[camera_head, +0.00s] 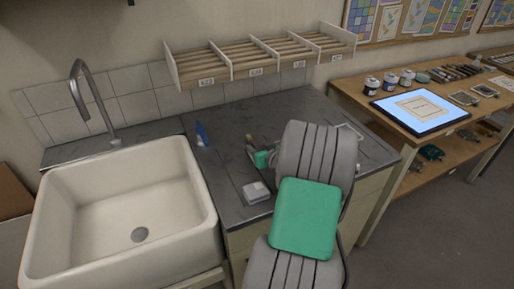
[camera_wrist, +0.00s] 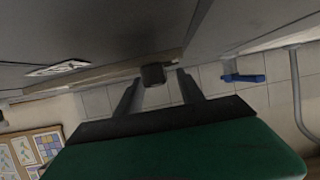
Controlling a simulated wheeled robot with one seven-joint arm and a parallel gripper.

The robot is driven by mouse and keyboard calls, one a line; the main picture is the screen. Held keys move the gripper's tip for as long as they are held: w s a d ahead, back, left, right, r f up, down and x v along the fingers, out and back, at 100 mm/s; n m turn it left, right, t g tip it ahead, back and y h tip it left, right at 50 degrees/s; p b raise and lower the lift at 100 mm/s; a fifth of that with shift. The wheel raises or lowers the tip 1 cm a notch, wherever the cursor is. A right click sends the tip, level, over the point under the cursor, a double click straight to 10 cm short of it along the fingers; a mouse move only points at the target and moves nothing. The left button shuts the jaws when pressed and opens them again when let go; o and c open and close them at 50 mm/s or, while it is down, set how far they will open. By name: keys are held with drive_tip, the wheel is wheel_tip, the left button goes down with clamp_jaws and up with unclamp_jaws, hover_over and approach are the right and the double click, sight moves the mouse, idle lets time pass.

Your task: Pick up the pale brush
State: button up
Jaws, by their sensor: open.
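My gripper (camera_wrist: 160,75) is open, its two dark fingers spread apart in the wrist view. A dark, short, round object (camera_wrist: 153,76) shows between and beyond the fingertips; I cannot tell what it is, or whether the fingers touch it. In the head view my gripper (camera_head: 251,147) is small, low over the dark counter, and partly hidden by my grey and green arm. I cannot make out the pale brush clearly in either view; my arm hides part of the counter.
A white sink (camera_head: 120,215) is left. A slatted wall rack (camera_head: 262,55) hangs above. A wooden table (camera_head: 385,122) stands right.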

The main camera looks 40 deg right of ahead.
drive_tip(key=shift+c, duration=0.5)
clamp_jaws()
